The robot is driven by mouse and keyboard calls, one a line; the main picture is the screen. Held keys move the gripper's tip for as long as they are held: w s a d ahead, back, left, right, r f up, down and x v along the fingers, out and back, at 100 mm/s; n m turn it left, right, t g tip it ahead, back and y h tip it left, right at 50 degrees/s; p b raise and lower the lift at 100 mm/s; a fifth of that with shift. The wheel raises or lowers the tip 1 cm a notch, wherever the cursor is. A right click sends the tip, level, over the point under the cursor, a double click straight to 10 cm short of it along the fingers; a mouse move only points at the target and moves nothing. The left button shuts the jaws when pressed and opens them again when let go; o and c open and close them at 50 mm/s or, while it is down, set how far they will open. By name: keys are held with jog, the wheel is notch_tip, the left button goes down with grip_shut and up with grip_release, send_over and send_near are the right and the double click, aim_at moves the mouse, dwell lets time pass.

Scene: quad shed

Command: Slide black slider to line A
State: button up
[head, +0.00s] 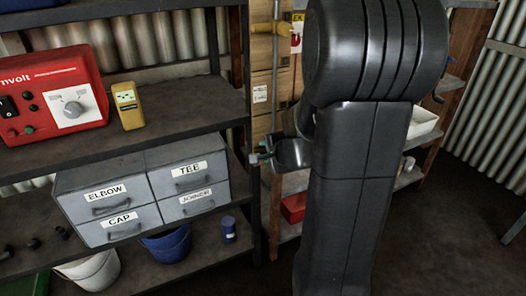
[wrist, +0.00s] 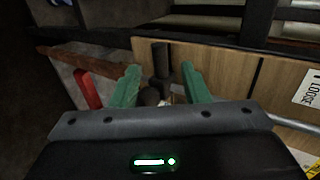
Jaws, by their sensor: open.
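My gripper (wrist: 160,68) is open, with its two green fingers spread apart in the wrist view. A dark upright piece (wrist: 160,58) shows between the fingers, in front of a wooden panel (wrist: 228,78). I cannot tell whether this piece is the black slider or whether the fingers touch it. In the head view my gripper (head: 262,157) points left beside the shelf post, partly hidden by my arm. I cannot make out line A in either view.
A dark shelf rack holds a red power unit (head: 52,97), a yellow meter (head: 129,106) and grey labelled drawers (head: 142,190). A shelf post (head: 254,205) stands close to my gripper. A red bar (wrist: 88,90) is left of the fingers. Open floor (head: 455,215) lies right.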

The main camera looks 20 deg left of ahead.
aim_at(262, 152)
jog(key=p+v, duration=0.2)
jog(key=v, duration=0.7)
jog(key=shift+s, duration=0.15)
jog(key=b+x, duration=0.3)
jog(key=x, duration=1)
jog(key=shift+w+a+f, duration=0.15)
jog(key=shift+w+a, duration=0.05)
jog(key=shift+w, duration=0.1)
